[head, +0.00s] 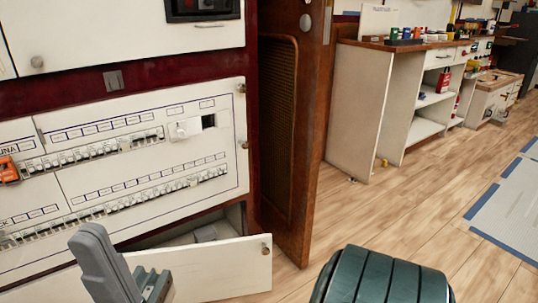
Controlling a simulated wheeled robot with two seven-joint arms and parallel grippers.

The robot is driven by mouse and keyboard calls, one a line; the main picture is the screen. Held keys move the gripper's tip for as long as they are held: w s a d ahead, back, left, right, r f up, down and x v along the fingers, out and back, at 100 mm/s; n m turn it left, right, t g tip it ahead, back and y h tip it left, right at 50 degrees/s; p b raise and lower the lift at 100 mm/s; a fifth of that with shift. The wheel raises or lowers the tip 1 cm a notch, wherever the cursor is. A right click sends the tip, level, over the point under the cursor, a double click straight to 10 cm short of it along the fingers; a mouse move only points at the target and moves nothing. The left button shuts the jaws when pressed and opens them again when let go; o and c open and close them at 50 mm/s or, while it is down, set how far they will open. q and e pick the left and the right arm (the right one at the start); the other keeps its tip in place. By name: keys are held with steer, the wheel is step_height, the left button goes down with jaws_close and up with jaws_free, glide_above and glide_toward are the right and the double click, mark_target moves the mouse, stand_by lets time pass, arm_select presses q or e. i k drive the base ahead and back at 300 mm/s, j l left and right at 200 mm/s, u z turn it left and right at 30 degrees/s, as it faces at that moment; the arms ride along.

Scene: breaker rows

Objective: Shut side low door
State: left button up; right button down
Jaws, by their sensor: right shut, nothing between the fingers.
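The low door (225,266) is a white panel with a small round knob near its right end, below the breaker panel (120,165). It stands ajar, its right end out from the cabinet. A dim gap above it shows the compartment inside (205,233). My right gripper (122,270) is at the lower left, grey and dark, shut and empty. It overlaps the left part of the door in the picture; I cannot tell whether it touches. The door's left end and lower edge are partly hidden. My left gripper is not in view.
A brown wooden door (285,120) with a mesh panel stands just right of the cabinet. White shelving (360,105) stands farther back right, with a red extinguisher (444,80). The wooden floor (400,205) between is clear. My own dark green part fills the bottom middle.

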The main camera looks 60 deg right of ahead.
mark_target(204, 271)
steer(key=i+j+z, duration=0.1)
steer(key=z, duration=1.45)
steer(key=i+j, duration=0.05)
steer(key=j, duration=0.05)
